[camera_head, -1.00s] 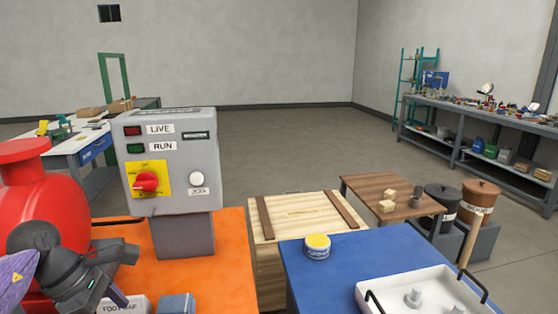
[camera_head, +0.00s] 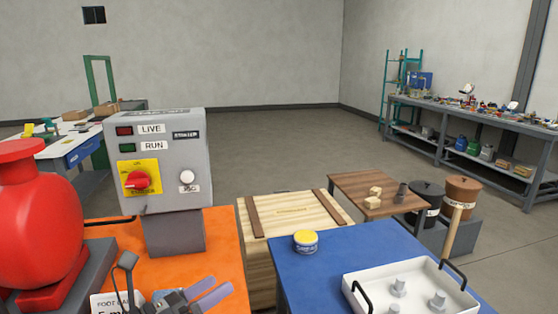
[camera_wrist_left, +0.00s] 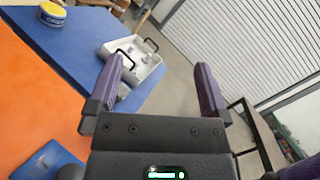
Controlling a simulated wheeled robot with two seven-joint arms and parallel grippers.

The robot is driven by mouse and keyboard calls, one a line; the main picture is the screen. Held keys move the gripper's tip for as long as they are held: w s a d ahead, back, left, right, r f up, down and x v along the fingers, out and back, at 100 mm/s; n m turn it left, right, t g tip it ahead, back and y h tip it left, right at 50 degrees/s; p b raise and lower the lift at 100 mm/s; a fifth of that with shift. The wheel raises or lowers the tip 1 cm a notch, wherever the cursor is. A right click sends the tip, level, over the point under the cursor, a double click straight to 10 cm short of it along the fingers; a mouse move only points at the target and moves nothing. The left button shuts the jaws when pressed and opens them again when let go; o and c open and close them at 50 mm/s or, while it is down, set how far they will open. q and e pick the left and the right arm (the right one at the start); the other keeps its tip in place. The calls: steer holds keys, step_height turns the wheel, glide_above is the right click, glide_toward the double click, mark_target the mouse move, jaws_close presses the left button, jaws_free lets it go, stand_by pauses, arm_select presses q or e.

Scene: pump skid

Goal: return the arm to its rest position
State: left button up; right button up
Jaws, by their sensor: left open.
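My left gripper (camera_head: 211,292) is low in the head view, above the front of the orange skid top (camera_head: 219,250). Its two purple fingers point right and are apart, with nothing between them. In the left wrist view the fingers (camera_wrist_left: 165,88) are also spread and empty, with a white tray (camera_wrist_left: 128,68) on a blue table seen beyond them. My right gripper is in neither view.
A grey control box (camera_head: 160,160) with a red switch and a red pump (camera_head: 40,225) stand on the skid at left. A blue table (camera_head: 330,265) holds a yellow-lidded tin (camera_head: 305,241) and the white tray (camera_head: 415,300). A wooden crate (camera_head: 290,215) is behind.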

arm_select(q)
steer(key=s+a+f+n+t+y, duration=0.2)
steer(key=a+f+n+y, duration=0.2)
steer(key=n+y, duration=0.7)
steer(key=s+a+f+n+t+y, duration=0.1)
steer(key=s+a+f+n+y, duration=0.3)
steer(key=n, duration=1.2)
steer(key=s+d+f+n+g+h, duration=0.1)
steer(key=s+d+f+n+g, duration=0.1)
steer(key=s+f+n+g, duration=0.6)
steer(key=s+d+f+n+g, duration=0.25)
steer(key=s+f+g, duration=0.2)
steer(key=s, duration=0.75)
step_height(320, 180, down, 15)
steer(key=s+g, duration=0.2)
steer(key=s+a+f, duration=0.2)
steer(key=s+f, duration=0.4)
steer(key=s+a+f, duration=0.2)
steer(key=s+f, duration=0.3)
steer(key=s, duration=0.2)
steer(key=shift+s+a+f+m+g+y, duration=0.25)
steer(key=shift+a+f+m+g+y, duration=0.1)
steer(key=shift+f+g+y, duration=0.1)
